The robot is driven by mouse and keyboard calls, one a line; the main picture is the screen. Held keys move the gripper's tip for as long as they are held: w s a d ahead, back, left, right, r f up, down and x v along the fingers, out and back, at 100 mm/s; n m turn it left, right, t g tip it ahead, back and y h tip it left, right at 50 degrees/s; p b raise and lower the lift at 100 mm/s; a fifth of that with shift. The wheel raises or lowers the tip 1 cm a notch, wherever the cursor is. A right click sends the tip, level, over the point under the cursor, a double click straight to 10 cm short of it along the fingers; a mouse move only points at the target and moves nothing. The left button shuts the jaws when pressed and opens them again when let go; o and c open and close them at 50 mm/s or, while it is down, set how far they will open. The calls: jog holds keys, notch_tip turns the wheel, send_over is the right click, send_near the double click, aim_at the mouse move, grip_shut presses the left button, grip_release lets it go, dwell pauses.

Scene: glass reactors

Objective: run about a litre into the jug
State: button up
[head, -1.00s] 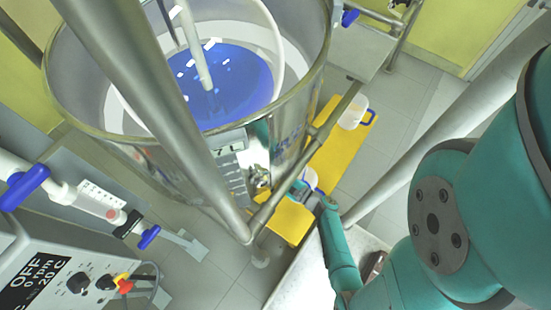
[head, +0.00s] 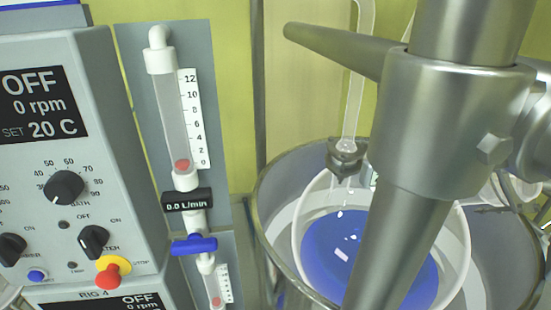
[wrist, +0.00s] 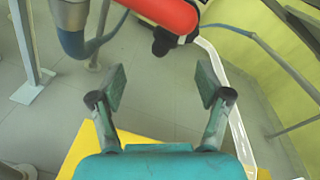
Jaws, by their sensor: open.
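The jug is not clearly visible in either current view. The glass vessel (head: 299,235) inside a metal shell holds blue liquid (head: 350,250) in the head view. In the wrist view my gripper (wrist: 162,86) is open, with nothing between its fingers. A red bar with a dark end (wrist: 165,14) crosses the top, just beyond the fingers, beside a grey pipe-like part (wrist: 72,32). It looks like a valve lever, but I cannot tell its setting. The gripper does not appear to touch it.
A flow meter (head: 180,120) reads 0.0 L/min; its blue handle (head: 194,244) lies crosswise. The control panel (head: 60,150) shows OFF, 0 rpm, 20 C. A thick metal post (head: 440,130) hides part of the vessel. A yellow surface (wrist: 85,150) lies below my gripper.

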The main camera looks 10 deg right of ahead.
jog(key=s+a+f+n+g+y, duration=0.1)
jog(key=s+a+n+g, duration=0.15)
jog(key=a, duration=0.25)
jog(key=s+a+f+n+g, duration=0.2)
jog(key=s+a+n, duration=0.1)
jog(key=s+a, duration=0.15)
jog(key=s+a+r+n+g+h, duration=0.1)
jog(key=s+a+r+n+g, duration=0.3)
jog(key=s+n, duration=0.45)
jog(key=s+r+n+t, duration=0.2)
jog(key=r+n, duration=0.5)
jog(key=r, duration=0.8)
jog(key=s+r+n+t, duration=0.2)
jog(key=r+n, duration=0.6)
jog(key=r, duration=0.8)
jog(key=shift+s+d+n+t+h, duration=0.15)
jog(key=shift+d+n+t+h, duration=0.2)
jog(key=shift+t, duration=0.9)
jog(key=shift+r, duration=0.1)
dwell(1.8)
